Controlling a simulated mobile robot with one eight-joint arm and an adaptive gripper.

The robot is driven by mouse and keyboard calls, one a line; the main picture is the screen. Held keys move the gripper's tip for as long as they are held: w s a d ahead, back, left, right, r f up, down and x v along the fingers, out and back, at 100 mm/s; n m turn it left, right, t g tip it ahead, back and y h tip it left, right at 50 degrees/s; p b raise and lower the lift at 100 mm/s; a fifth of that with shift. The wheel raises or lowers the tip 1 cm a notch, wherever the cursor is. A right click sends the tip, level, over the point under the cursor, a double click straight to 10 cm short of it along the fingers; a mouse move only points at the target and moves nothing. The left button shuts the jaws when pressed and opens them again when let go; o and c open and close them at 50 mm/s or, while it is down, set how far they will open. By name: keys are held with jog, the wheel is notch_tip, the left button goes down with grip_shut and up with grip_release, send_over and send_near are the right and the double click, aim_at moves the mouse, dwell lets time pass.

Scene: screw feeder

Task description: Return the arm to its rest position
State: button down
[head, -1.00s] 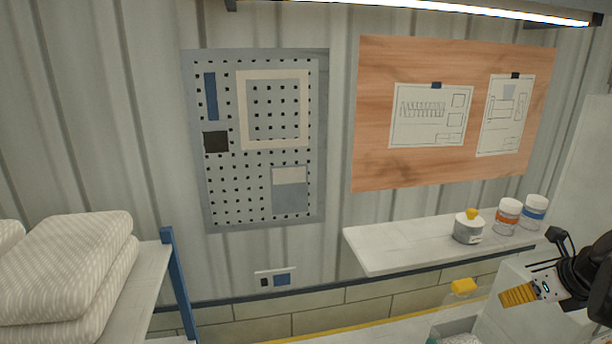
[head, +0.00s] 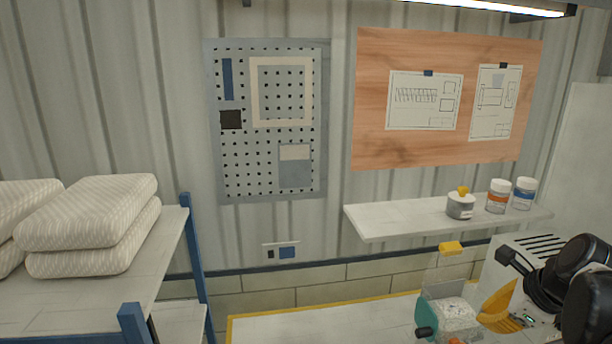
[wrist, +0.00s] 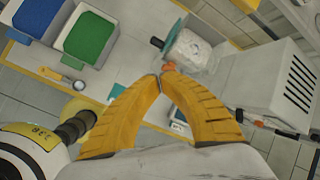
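My gripper (wrist: 161,79) has two curved yellow fingers whose tips meet in the wrist view, and nothing shows between them. In the head view my gripper (head: 484,316) hangs at the lower right, partly hidden by my dark arm links. The screw feeder (head: 448,312) is a clear bin with pale contents, just left of my fingers. It also shows in the wrist view (wrist: 190,48), beyond the fingertips, with an orange knob close to the tips in the picture. I cannot tell the distance between the tips and the knob.
A white vented box (wrist: 275,88) stands right of the feeder. Blue and green bins (wrist: 90,38) lie at upper left in the wrist view. A wall shelf (head: 390,221) holds several jars. A blue-framed rack (head: 196,262) with pale sacks stands left.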

jog(key=s+a+f+n+b, duration=0.4)
jog(key=a+f+n+b, duration=0.6)
jog(key=n, duration=0.3)
jog(key=s+a+f+n+b, duration=0.4)
jog(key=a+f+n+b, duration=0.6)
jog(key=f+n, duration=0.2)
jog(key=shift+s+a+f+n+t, duration=0.3)
jog(key=shift+a+f+n+t, duration=0.1)
jog(key=shift+n, duration=0.6)
